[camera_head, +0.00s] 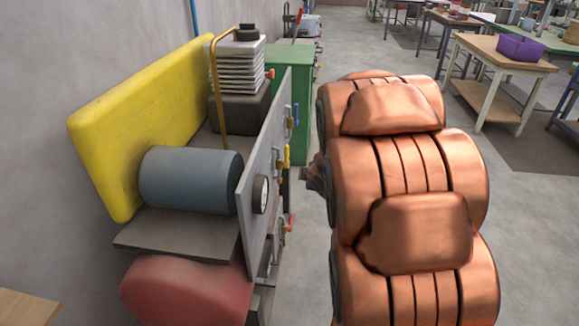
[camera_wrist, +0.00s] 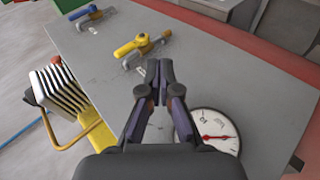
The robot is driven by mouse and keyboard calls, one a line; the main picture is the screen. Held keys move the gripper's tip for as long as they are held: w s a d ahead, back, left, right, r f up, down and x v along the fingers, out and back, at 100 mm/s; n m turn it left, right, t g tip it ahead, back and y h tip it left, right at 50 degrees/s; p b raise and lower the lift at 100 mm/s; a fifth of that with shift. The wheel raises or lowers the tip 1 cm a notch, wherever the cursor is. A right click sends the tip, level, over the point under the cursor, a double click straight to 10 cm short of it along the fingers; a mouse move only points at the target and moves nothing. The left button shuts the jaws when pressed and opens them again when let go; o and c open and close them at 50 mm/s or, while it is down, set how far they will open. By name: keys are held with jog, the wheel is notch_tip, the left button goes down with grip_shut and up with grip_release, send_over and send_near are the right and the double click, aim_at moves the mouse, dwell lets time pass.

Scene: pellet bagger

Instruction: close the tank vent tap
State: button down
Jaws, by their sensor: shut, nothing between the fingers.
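Two taps show on the grey panel (camera_wrist: 215,75) in the wrist view. One has a yellow lever (camera_wrist: 131,47), the other a blue lever (camera_wrist: 82,13) farther off. Each lever lies roughly along its tap body. Small white tags beside them are too small to read, so I cannot tell which is the tank vent tap. My gripper (camera_wrist: 159,70) is shut and empty, its tips in front of the panel, just beyond the yellow tap's near end. I cannot tell the gap. In the head view, the blue lever (camera_head: 296,115) and yellow lever (camera_head: 287,156) show edge-on.
A round gauge (camera_wrist: 209,131) sits on the panel beside my fingers. More fittings (camera_head: 284,227) show lower on the panel, partly hidden. Behind it are a blue-grey cylinder (camera_head: 188,180) and a yellow slab (camera_head: 140,125). A green cabinet (camera_head: 290,85) stands beyond. Open floor lies right of my arm.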

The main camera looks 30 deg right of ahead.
jog(key=w+d+f+n+t+y+b, duration=0.2)
jog(key=w+f+n+t+b, duration=0.1)
jog(key=w+f+n+t, duration=0.15)
jog(key=n+t+y+b, duration=0.1)
jog(key=n+t+y, duration=0.2)
jog(key=n+t, duration=0.1)
send_near(287, 156)
jog(key=w+a, duration=0.3)
jog(key=w, duration=0.3)
jog(key=shift+w+d+r, duration=0.3)
jog(key=shift+w+d, duration=0.25)
jog(key=shift+d, duration=0.2)
jog(key=shift+w+r, duration=0.1)
jog(key=shift+r, duration=0.1)
